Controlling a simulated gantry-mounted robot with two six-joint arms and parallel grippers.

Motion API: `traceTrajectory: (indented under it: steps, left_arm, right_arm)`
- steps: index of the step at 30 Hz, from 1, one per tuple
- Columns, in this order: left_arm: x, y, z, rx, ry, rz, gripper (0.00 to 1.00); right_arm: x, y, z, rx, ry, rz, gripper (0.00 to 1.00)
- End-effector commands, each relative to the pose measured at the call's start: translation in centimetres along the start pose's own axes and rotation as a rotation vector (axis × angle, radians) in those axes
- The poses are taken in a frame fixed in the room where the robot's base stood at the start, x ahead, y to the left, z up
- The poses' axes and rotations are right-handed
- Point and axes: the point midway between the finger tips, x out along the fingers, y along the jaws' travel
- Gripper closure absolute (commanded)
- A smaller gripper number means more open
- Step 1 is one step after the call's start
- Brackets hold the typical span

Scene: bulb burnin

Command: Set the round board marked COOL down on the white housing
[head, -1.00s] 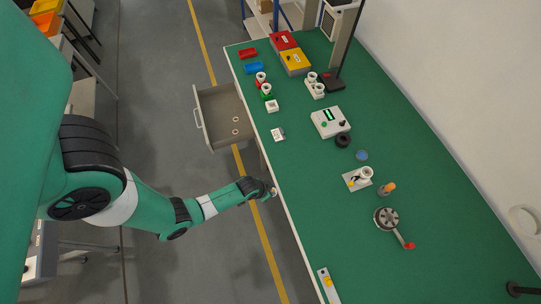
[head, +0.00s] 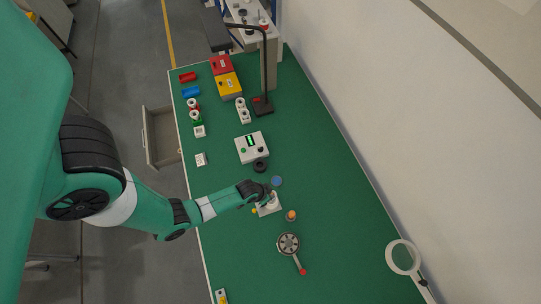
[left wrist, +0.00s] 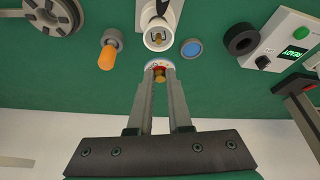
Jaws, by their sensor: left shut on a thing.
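My left gripper (head: 268,196) is over the green bench, beside the white housing (head: 275,202). In the left wrist view its fingers (left wrist: 157,76) are shut on a small round board (left wrist: 151,66) with a pale rim and a yellow and red part. The marking on the board is not legible. The white housing (left wrist: 160,36) stands just beyond the fingertips, its round opening facing the camera. The board appears close to the housing's rim; I cannot tell whether they touch. In the head view the gripper hides the board and part of the housing. My right gripper is not in view.
An orange-topped post (head: 291,215), a blue disc (head: 276,181) and a black ring (head: 259,166) stand close by. A tester box (head: 252,148) is farther back; a round fixture with a red-knobbed lever (head: 288,244) is nearer. An open drawer (head: 162,137) juts out at left.

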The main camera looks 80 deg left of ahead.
Motion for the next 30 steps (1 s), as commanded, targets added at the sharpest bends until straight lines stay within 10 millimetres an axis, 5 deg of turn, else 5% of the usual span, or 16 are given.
traceTrajectory:
  steps: [11,30]
  left_arm:
    - [0.7,0.0,0.3,0.0,-0.001,0.0,1.0]
    - [5.6,0.0,2.4,0.0,-0.001,0.0,1.0]
  right_arm:
    - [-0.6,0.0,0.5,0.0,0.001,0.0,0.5]
    - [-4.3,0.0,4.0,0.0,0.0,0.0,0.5]
